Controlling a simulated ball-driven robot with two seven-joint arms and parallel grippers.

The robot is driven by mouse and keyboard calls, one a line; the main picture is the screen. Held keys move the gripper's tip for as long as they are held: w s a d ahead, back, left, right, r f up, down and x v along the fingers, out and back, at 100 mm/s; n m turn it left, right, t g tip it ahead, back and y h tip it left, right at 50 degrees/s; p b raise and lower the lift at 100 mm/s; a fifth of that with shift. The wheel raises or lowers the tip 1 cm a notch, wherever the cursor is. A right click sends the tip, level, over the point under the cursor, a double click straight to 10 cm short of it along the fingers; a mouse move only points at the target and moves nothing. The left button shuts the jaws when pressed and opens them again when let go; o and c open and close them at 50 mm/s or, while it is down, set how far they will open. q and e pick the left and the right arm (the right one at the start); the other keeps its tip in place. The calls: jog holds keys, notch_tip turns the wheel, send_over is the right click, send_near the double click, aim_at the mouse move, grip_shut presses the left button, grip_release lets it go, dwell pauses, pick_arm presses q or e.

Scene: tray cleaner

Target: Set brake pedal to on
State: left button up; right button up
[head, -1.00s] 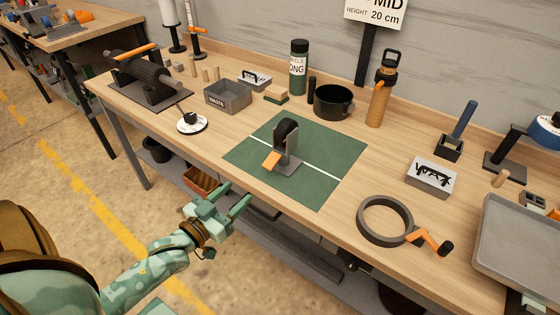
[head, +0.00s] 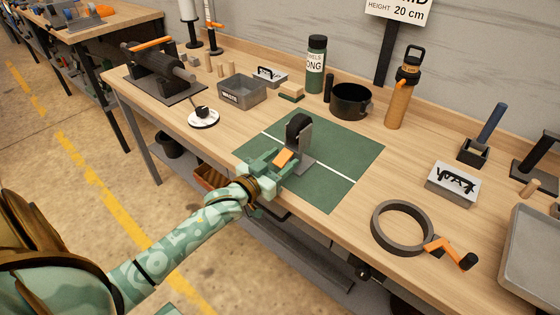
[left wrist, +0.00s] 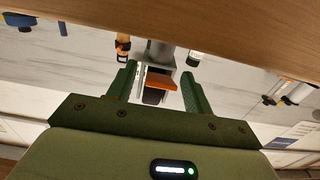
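The brake pedal (head: 300,140) is a grey bracket with a dark rounded part and an orange pad (head: 284,157) on its front. It stands on the green mat (head: 345,150). My left gripper (head: 281,165) is open at the front of the pedal, just by the orange pad. In the left wrist view the orange pad (left wrist: 160,82) appears between the two spread fingers, with gaps on both sides. I cannot tell whether a finger touches the pad. My right gripper is in no view.
A grey ring with an orange crank (head: 403,228) lies right of the mat. A black pot (head: 350,103), a green bottle (head: 315,68) and an amber bottle (head: 402,95) stand behind. A grey bin (head: 242,94) is left. The mat's right part is clear.

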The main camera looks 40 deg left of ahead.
pick_arm(q)
jog(key=c, duration=0.9)
jog(key=shift+f+t+b, duration=0.3)
jog(key=shift+f+b, duration=0.05)
jog(key=shift+w+f+t+b, duration=0.1)
jog(key=shift+w+t+b, duration=0.05)
jog(key=shift+t+b, duration=0.3)
jog(key=o, duration=1)
jog(key=shift+c, duration=0.2)
jog(key=s+a+f+p, duration=0.1)
jog(key=s+f+p, duration=0.1)
jog(key=s, duration=1.4)
jog(key=shift+p, duration=0.85)
